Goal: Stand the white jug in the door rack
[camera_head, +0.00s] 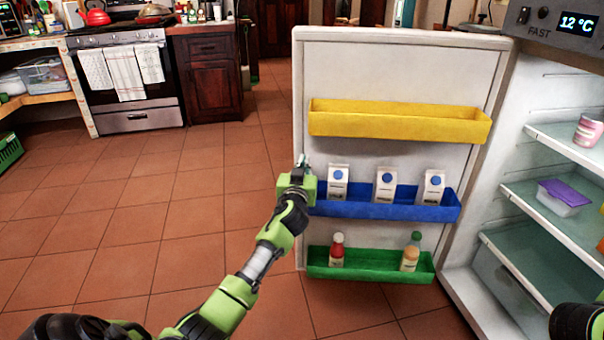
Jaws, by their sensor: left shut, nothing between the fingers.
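The fridge door (400,65) stands wide open and carries a yellow rack (400,122), a blue rack (385,210) and a green rack (370,266). Three white carton-like containers with blue round marks stand upright in the blue rack: left (338,183), middle (385,185) and right (432,187). I cannot tell whether any of them is the white jug; no other white jug is seen. The yellow rack looks empty. My left gripper (304,165) is shut and empty at the door's left edge, beside the blue rack's left end. My right gripper is out of view.
The green rack holds a red bottle (337,250) and a green-capped bottle (411,252). The fridge shelves at right hold a purple-lidded box (565,195) and a pink tub (587,131). The tiled floor (140,220) left of the door is clear. A stove (125,75) stands behind.

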